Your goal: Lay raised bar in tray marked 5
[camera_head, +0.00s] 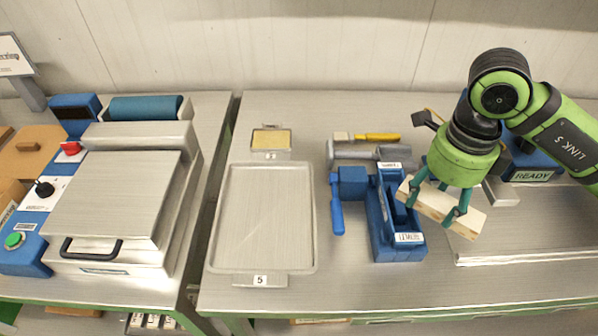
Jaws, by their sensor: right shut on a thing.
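A pale cream bar (436,207) is held up by my right gripper (436,200), whose teal fingers are shut around it. The bar tilts down to the right and hangs in front of the right side of a blue holder. The metal tray (264,218) marked 5 (260,280) lies flat on the table to the left of the holder, and it is empty. My left gripper does not show.
A blue holder (383,228) labelled LEMON stands between the tray and the bar. A small plate (271,140) lies behind the tray. A large metal press (119,195) stands at left. A READY sign (533,175) and a flat metal sheet (520,243) are at right.

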